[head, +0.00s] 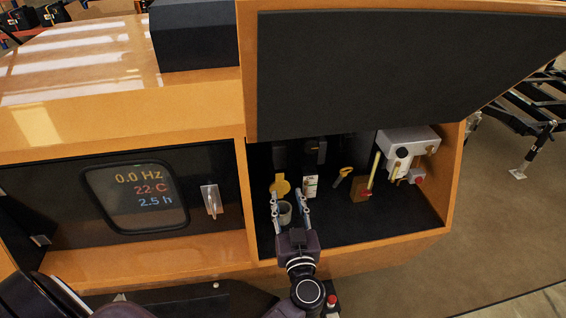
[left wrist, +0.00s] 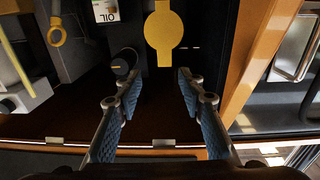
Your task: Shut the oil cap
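The yellow oil cap (head: 280,186) is a round disc with tabs, standing raised behind a short grey filler neck (head: 285,212) in the open compartment. In the left wrist view the cap (left wrist: 165,32) lies beyond my fingertips, between their lines, and the neck (left wrist: 124,62) shows as a dark cylinder left of them. My left gripper (head: 289,200) is open, with its fingers spread and nothing held; it also shows in the left wrist view (left wrist: 158,88). The fingers look apart from the cap. My right gripper is not in view.
A white box labelled OIL (head: 310,186) stands right of the cap. A yellow-ringed handle (head: 343,174), a brown block (head: 359,190) and a white tank (head: 408,142) are farther right. The raised dark door panel (head: 400,70) overhangs the compartment. Its front right floor is clear.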

